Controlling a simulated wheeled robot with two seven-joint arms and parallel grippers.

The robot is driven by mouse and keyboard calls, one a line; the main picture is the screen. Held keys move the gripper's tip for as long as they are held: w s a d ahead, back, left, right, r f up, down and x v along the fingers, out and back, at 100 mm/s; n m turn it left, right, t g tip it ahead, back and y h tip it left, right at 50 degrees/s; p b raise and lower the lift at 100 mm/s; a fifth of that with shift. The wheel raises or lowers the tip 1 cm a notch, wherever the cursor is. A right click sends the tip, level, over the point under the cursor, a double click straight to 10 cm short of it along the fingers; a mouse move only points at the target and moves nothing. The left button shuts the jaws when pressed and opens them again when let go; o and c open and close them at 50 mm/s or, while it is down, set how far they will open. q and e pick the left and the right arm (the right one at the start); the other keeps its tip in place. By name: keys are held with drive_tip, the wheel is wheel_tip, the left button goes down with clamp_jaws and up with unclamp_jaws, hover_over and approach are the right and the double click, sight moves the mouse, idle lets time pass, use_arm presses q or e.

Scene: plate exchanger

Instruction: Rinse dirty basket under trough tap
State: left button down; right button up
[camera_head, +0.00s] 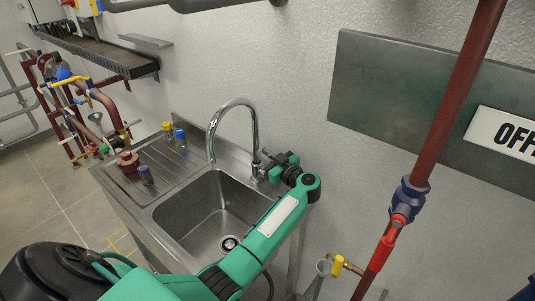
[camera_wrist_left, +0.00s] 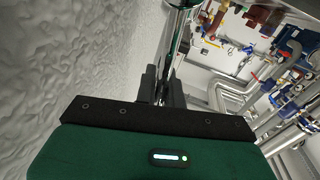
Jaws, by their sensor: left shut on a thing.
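The steel trough (camera_head: 205,215) is an empty sink basin with a drain at its bottom. A chrome gooseneck tap (camera_head: 214,128) arches over it from the back right corner. A reddish-brown flanged piece (camera_head: 128,163), which looks like the dirty basket, stands on the ribbed drainboard left of the basin, away from the tap's spout. My left gripper (camera_head: 268,172) is at the tap's base, shut on what seems to be the tap lever, mostly hidden by the fingers. The left wrist view shows the fingers (camera_wrist_left: 161,88) close together around a thin part. No water stream is visible. My right gripper is out of view.
A red-brown pipe (camera_head: 447,110) with a blue fitting runs at right. My left arm crosses the basin's right front side.

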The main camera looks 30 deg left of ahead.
use_arm(q)
drive_tip(key=c, duration=1.5)
unclamp_jaws()
drive_tip(key=b+v, duration=0.3)
drive_tip(key=v, duration=1)
drive_tip(key=shift+d, duration=0.4)
drive_tip(key=shift+s+f, duration=0.1)
drive_tip(key=shift+f, duration=0.1)
